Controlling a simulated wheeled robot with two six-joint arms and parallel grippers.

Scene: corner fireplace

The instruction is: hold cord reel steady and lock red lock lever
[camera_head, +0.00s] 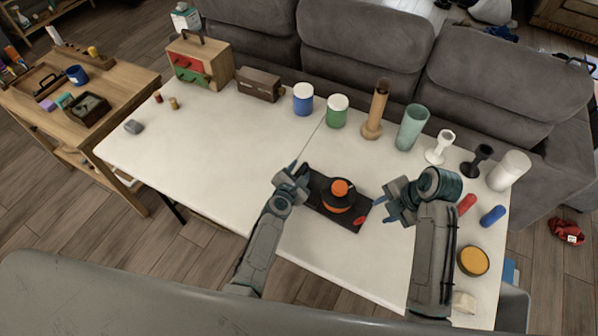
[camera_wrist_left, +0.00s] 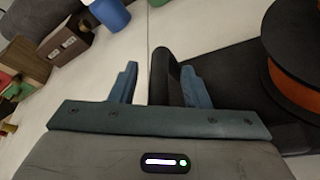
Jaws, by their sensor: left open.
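The cord reel (camera_head: 337,203), orange and black, sits on a dark base board (camera_head: 312,184) in the middle of the white table. The orange drum and black flange also show in the left wrist view (camera_wrist_left: 295,60). The red lock lever (camera_head: 360,220) is at the base's right end. My left gripper (camera_head: 298,170) is open at the base's left end. In the left wrist view, a black upright handle (camera_wrist_left: 160,75) stands between its fingers, closer to the right finger; contact is unclear. My right gripper (camera_head: 381,211) appears open and empty, right of the red lever.
Behind are a blue jar (camera_head: 303,102), green jar (camera_head: 337,113), wooden bottle (camera_head: 377,110) and green cup (camera_head: 411,128). Red (camera_head: 467,204) and blue (camera_head: 493,215) cylinders and a yellow-topped round tin (camera_head: 473,261) lie right of my right arm. The table's left half is mostly clear.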

